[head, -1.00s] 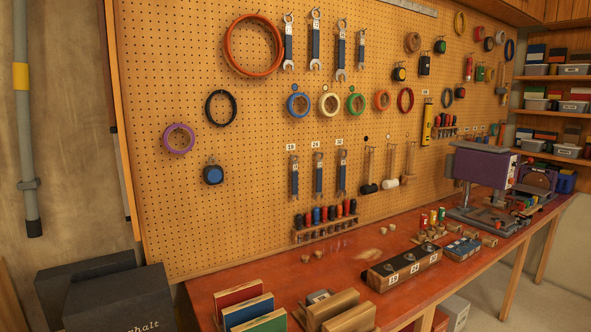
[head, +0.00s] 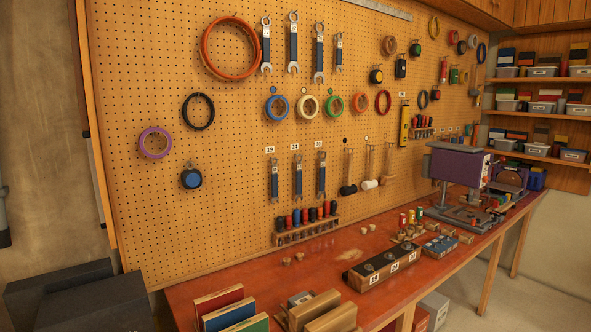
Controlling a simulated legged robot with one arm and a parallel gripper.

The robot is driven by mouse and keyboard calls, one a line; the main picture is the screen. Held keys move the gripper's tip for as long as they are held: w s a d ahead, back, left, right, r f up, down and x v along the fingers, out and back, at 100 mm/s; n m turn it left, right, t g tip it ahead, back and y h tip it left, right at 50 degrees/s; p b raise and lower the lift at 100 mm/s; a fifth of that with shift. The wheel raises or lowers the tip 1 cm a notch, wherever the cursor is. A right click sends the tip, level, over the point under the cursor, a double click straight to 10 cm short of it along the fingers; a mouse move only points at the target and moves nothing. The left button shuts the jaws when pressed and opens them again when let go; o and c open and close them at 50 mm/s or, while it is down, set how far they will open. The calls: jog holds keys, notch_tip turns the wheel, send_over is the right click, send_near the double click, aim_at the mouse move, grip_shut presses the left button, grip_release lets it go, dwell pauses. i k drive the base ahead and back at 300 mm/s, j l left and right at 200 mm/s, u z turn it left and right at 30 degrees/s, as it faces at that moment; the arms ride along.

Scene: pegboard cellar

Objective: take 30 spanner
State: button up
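Three blue-handled spanners hang in a lower row on the pegboard, each under a white number tag. The right one (head: 321,176) hangs under a tag that seems to read 30 (head: 320,143). The middle one (head: 298,179) is under the 24 tag, and the left one (head: 275,182) under the 19 tag. Several more blue-handled spanners (head: 292,40) hang higher up without readable tags. A dark block (head: 352,279) with numbered tags and round metal pieces on top sits on the bench. My gripper is not in view.
The red-brown bench (head: 325,250) runs along the pegboard. A screwdriver rack (head: 306,232) is just below the three spanners, with mallets (head: 369,184) to their right. Upright boards (head: 237,314) stand at the bench's near end. Dark blocks (head: 95,300) lie lower left.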

aim_at(323, 170)
jog(key=i+l+z, duration=0.15)
jog(key=i+l, duration=0.3)
jog(key=i+l+z, duration=0.1)
jog(key=i+l, duration=0.3)
jog(key=i, duration=0.15)
jog(key=i+l+z, duration=0.15)
jog(key=i+l, duration=0.2)
jog(key=i, duration=0.15)
jog(key=i+l+z, duration=0.1)
jog(key=i+l, duration=0.15)
jog(key=i, duration=0.3)
